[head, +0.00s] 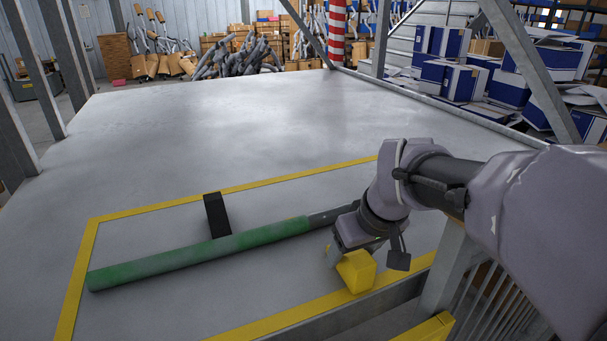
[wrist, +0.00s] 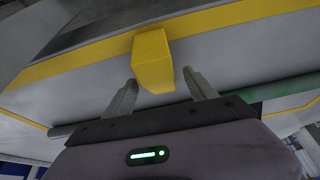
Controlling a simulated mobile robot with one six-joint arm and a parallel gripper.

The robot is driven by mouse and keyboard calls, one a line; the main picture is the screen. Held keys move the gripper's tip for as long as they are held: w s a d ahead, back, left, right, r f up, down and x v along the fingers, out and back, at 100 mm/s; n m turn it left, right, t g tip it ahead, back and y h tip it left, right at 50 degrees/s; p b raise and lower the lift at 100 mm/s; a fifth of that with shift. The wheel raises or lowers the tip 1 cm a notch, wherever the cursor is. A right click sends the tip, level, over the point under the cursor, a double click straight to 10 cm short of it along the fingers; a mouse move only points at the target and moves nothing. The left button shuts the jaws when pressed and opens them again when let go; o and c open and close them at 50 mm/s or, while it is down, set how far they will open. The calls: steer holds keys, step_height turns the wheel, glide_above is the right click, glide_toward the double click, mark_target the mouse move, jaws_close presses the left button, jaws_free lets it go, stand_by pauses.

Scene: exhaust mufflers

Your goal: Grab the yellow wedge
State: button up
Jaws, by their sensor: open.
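The yellow wedge (head: 356,270) sits on the grey table near its front edge, beside the yellow border line. In the wrist view the wedge (wrist: 152,62) lies ahead of my gripper (wrist: 160,85), roughly in line with the gap between the two fingers. The fingers are apart with nothing held between them. In the head view my gripper (head: 350,250) is low over the table, close to the wedge. The fingertips are partly hidden there by the wrist and the wedge.
A green pipe (head: 200,255) with a dark end lies across the marked area, left of my gripper. A black wedge (head: 216,214) stands against its far side. Metal posts (head: 535,75) rise at the table's sides. The far table is clear.

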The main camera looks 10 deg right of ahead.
steer(key=b+x, duration=0.1)
steer(key=x, duration=0.2)
steer(key=shift+w+f, duration=0.1)
steer(key=shift+f, duration=0.15)
steer(key=shift+r, duration=0.2)
jaws_close()
